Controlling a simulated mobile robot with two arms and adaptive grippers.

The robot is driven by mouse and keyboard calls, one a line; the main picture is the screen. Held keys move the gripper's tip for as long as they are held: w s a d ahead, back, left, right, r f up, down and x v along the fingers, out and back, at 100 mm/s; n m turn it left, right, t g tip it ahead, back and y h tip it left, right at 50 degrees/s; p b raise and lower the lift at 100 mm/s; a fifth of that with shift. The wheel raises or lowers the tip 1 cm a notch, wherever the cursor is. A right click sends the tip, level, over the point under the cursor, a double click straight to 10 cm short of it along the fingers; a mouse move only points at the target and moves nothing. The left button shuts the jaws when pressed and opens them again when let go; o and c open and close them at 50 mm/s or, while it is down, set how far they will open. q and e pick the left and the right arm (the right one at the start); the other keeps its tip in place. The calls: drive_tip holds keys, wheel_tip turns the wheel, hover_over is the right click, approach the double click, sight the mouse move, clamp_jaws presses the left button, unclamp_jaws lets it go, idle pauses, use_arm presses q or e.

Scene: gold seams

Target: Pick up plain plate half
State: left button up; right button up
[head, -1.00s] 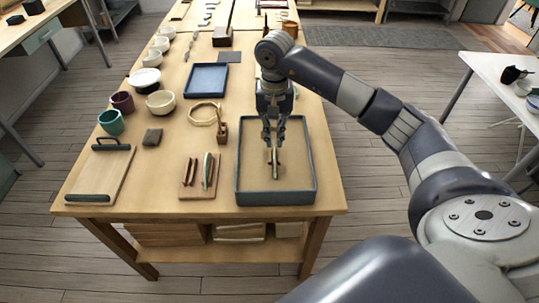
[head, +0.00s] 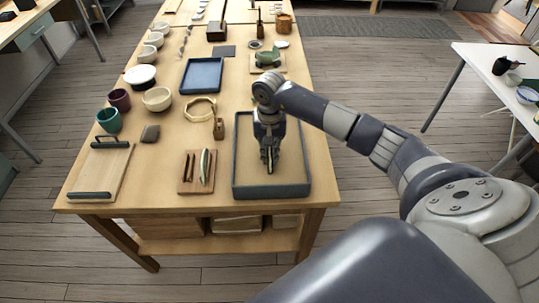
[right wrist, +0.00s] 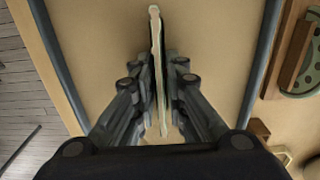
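The plain plate half (right wrist: 158,70) stands on edge between the fingers of my right gripper (right wrist: 158,68) in the right wrist view. Its pale, uneven edge faces the camera and a thin dark green face shows beside it. In the head view my right gripper (head: 269,160) points down over the grey-rimmed tray (head: 236,150). Its fingers are close together around the plate half, which they mostly hide there. Whether the plate half touches the tray floor is hidden. My left gripper is not in view.
A wooden rack (head: 186,185) left of the tray holds thin upright pieces, one pale green (head: 204,165). A blue tray (head: 202,76) and several cups line the table's left.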

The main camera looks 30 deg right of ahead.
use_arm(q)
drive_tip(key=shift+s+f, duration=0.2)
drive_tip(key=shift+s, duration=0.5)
use_arm(e)
clamp_jaws()
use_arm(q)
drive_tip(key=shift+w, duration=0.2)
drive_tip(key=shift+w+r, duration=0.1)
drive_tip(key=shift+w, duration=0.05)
